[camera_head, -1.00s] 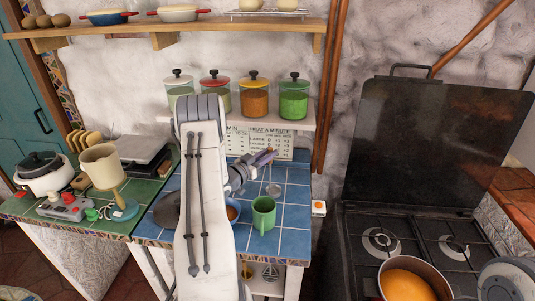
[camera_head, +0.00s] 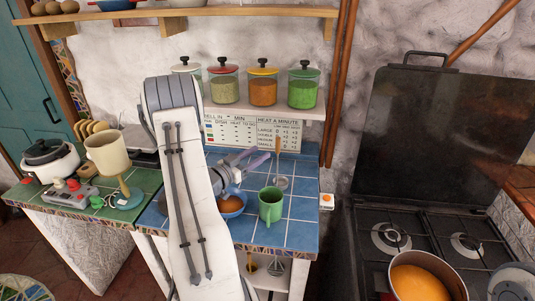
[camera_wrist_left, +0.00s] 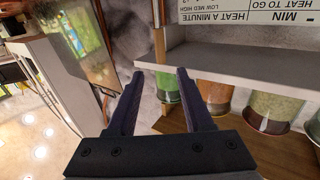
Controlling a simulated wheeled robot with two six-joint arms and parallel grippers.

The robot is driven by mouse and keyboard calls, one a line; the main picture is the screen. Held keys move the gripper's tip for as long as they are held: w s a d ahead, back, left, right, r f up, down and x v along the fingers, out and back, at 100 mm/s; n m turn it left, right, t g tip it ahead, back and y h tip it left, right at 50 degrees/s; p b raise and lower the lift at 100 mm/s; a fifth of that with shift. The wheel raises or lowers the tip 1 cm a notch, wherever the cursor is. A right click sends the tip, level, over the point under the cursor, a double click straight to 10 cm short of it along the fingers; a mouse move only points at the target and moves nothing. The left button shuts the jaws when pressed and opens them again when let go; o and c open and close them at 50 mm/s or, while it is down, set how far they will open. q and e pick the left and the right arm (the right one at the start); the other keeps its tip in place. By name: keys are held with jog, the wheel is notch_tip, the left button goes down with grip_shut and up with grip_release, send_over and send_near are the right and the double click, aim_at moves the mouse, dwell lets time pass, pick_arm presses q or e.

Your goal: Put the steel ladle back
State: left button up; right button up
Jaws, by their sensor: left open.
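The steel ladle (camera_head: 281,183) is small in the head view, with its round bowl low over the blue tiled counter and its thin brownish handle rising upright. I cannot tell whether it hangs or rests on something. My left gripper (camera_head: 261,157), with purple-grey fingers, is just left of the handle and apart from it. The left gripper also shows in the left wrist view (camera_wrist_left: 158,75), open with nothing between its fingers. The ladle is not clear in the wrist view. My right gripper is not in view.
A green mug (camera_head: 271,206) stands in front of the ladle, with a blue bowl (camera_head: 231,206) of orange food beside it. A shelf (camera_head: 313,105) with several jars is above. A pot (camera_head: 460,287) of orange soup sits on the stove at right.

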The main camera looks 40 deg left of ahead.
pick_arm(q)
jog(key=w+d+m+g, duration=0.2)
jog(key=w+d+g, duration=0.15)
jog(key=d, duration=0.85)
jog(key=w+d+m+g, duration=0.1)
jog(key=w+d+g, duration=0.3)
jog(key=d, duration=0.8)
jog(key=s+d+m+g, duration=0.2)
jog(key=s+d+g, duration=0.5)
jog(key=s+d, duration=1.1)
jog(key=s+d+m+g, duration=0.1)
jog(key=s+d+g, duration=0.1)
jog(key=s, duration=1.3)
jog(key=shift+r+m+g+h+b, duration=0.3)
jog(key=shift+r+m+g, duration=0.15)
jog(key=shift+g, duration=0.3)
jog(key=shift+w, duration=0.1)
